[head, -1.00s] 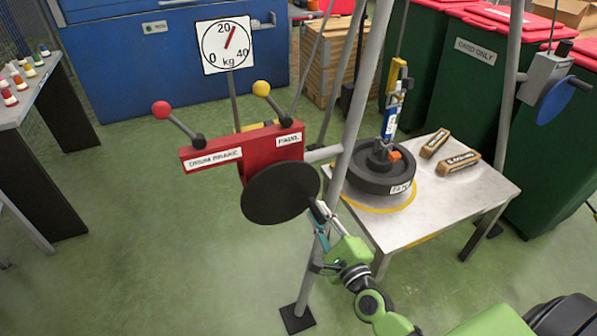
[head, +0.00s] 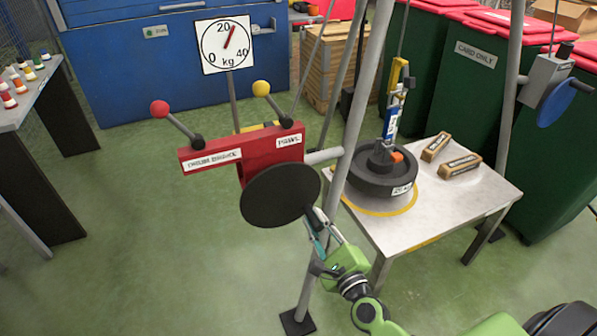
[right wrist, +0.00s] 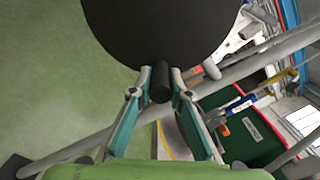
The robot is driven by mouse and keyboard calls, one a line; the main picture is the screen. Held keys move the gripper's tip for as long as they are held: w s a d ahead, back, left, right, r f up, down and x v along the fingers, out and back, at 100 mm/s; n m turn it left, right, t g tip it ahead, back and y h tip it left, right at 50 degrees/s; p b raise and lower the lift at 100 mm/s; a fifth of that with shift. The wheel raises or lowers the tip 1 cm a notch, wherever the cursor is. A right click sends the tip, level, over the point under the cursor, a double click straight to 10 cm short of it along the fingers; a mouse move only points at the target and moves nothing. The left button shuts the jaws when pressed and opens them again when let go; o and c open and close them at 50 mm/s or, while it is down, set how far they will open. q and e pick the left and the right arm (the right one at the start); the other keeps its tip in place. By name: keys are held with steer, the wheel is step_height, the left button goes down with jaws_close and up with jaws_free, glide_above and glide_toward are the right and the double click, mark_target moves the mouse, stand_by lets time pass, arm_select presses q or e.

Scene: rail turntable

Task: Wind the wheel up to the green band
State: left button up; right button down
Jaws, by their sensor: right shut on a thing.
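The black round wheel (head: 280,196) is mounted on the front of a red winch housing (head: 272,155) with a "PAWL" label. In the head view my right gripper (head: 317,222) is at the wheel's lower right edge. In the right wrist view its fingers are shut on the wheel's dark handle (right wrist: 160,82). A white dial (head: 226,44) marked 0, 20, 40 kg has its red pointer a little right of 20. I cannot make out a green band. My left gripper is not in view.
A dark weight (head: 373,179) hangs at or sits on a metal table (head: 462,207), under a blue and yellow hanging piece (head: 393,112). Red-knob (head: 160,109) and yellow-knob (head: 261,88) levers rise from the housing. A grey post (head: 345,170) stands close behind my right gripper.

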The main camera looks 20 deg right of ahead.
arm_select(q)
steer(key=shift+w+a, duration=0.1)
arm_select(e)
steer(key=shift+s+a+f, duration=0.15)
steer(key=shift+a+f, duration=0.25)
steer(key=shift+f, duration=0.2)
steer(key=shift+a+f+m+b, duration=0.15)
steer(key=shift+a+m+b, duration=0.05)
steer(key=shift+m+b, duration=0.1)
steer(key=shift+a+f+m+b, duration=0.2)
steer(key=shift+a+m+b, duration=0.15)
steer(key=shift+m, duration=0.25)
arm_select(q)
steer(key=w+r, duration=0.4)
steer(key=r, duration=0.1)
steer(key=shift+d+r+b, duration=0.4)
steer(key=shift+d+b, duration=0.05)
arm_select(e)
steer(key=shift+a+f+m, duration=0.3)
steer(key=shift+a+m, duration=0.2)
steer(key=shift+m, duration=0.3)
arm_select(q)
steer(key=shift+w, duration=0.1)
arm_select(e)
steer(key=c, duration=1.7)
jaws_free()
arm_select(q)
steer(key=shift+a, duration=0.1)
arm_select(e)
steer(key=shift+r, duration=0.15)
